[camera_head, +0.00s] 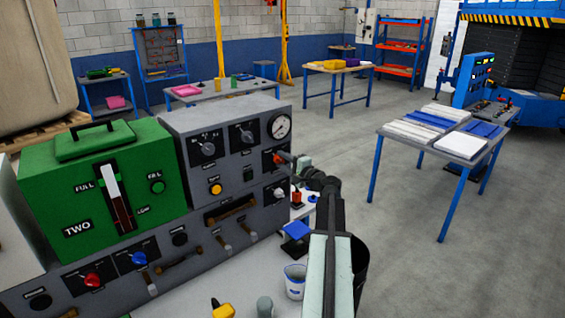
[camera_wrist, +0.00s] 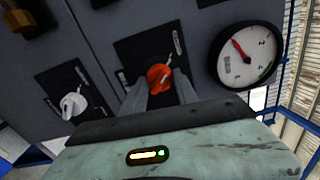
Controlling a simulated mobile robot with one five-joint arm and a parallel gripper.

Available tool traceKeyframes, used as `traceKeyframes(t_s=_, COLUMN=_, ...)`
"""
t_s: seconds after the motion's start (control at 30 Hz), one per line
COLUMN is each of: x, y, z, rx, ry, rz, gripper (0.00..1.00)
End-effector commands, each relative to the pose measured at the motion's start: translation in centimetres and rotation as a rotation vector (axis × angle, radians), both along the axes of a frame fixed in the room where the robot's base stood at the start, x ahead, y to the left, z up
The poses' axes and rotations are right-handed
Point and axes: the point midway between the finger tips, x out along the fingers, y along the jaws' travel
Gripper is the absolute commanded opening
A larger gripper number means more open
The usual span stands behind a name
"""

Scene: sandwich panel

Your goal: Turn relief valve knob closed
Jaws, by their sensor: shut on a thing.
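The orange-red relief valve knob (camera_wrist: 158,77) sits on a dark plate on the grey panel in the wrist view. It also shows small in the head view (camera_head: 279,158), partly hidden by my gripper. My gripper (camera_wrist: 165,82) reaches up to it with one finger on each side, shut on the knob. In the head view my gripper (camera_head: 285,158) meets the right part of the panel front, below the round gauge. The small label beside the knob is too small to read.
A round gauge (camera_wrist: 246,55) is right of the knob. A white knob (camera_wrist: 72,104) on a dark plate is to its left. Open floor (camera_head: 330,150) lies to the right.

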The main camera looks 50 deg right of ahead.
Motion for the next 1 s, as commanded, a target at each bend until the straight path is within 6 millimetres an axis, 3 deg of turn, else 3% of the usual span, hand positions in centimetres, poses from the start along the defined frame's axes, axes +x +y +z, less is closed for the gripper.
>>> traceKeyframes(t_s=0.77, x=0.02, y=0.01, z=0.03, rx=-0.1, ry=0.011, rz=0.001, gripper=0.0)
traceKeyframes(t_s=0.8, x=0.01, y=0.01, z=0.03, rx=-0.1, ry=0.011, rz=0.001, gripper=0.41)
traceKeyframes(t_s=0.83, x=0.01, y=0.0, z=0.03, rx=-0.1, ry=0.011, rz=0.001, gripper=0.49)
traceKeyframes(t_s=0.87, x=0.0, y=0.0, z=0.03, rx=-0.1, ry=0.011, rz=0.0, gripper=0.57)
traceKeyframes(t_s=1.0, x=-0.02, y=-0.03, z=0.03, rx=-0.099, ry=0.011, rz=0.0, gripper=0.57)
